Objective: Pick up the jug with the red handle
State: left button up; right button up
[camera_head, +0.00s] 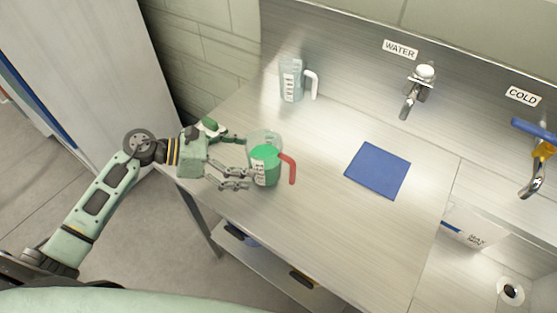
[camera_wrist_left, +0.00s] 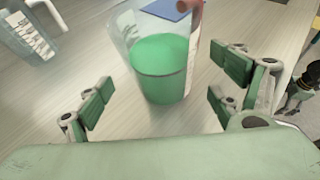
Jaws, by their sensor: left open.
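The jug with the red handle (camera_head: 264,164) stands upright on the metal counter in the head view. It is clear and holds green liquid, and its red handle (camera_head: 289,168) points right. In the left wrist view the jug (camera_wrist_left: 160,68) is straight ahead, with part of its red handle at the top. My left gripper (camera_head: 240,163) is open at the jug's left side, its fingers on either side of the near part. In the left wrist view the fingers (camera_wrist_left: 158,98) are spread apart with the jug's base just beyond them; I cannot tell whether they touch it. My right gripper is not in view.
A second clear jug with a white handle (camera_head: 291,80) stands at the back of the counter (camera_head: 330,215). A blue mat (camera_head: 378,170) lies to the right. A tap (camera_head: 415,90) under a WATER sign is on the back wall, with a sink at far right.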

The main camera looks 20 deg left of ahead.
aim_at(269, 161)
pick_arm(q)
jog(key=shift+w+d+f+p, duration=0.1)
jog(key=shift+w+d+p, duration=0.1)
jog(key=shift+d, duration=0.15)
jog(key=shift+w+d+f+p, duration=0.1)
jog(key=shift+d+p, duration=0.1)
jog(key=shift+d, duration=0.15)
jog(key=p+x, duration=0.1)
jog(key=x, duration=0.1)
jog(key=p+x, duration=0.1)
jog(key=x, duration=0.1)
jog(key=shift+d+r+p, duration=0.3)
jog(key=shift+d+p, duration=0.1)
jog(key=shift+w+d+f, duration=0.2)
jog(key=shift+d+f, duration=0.05)
jog(key=shift+f, duration=0.05)
jog(key=c, duration=1.7)
jog(key=shift+c, duration=0.2)
jog(key=shift+r, duration=0.15)
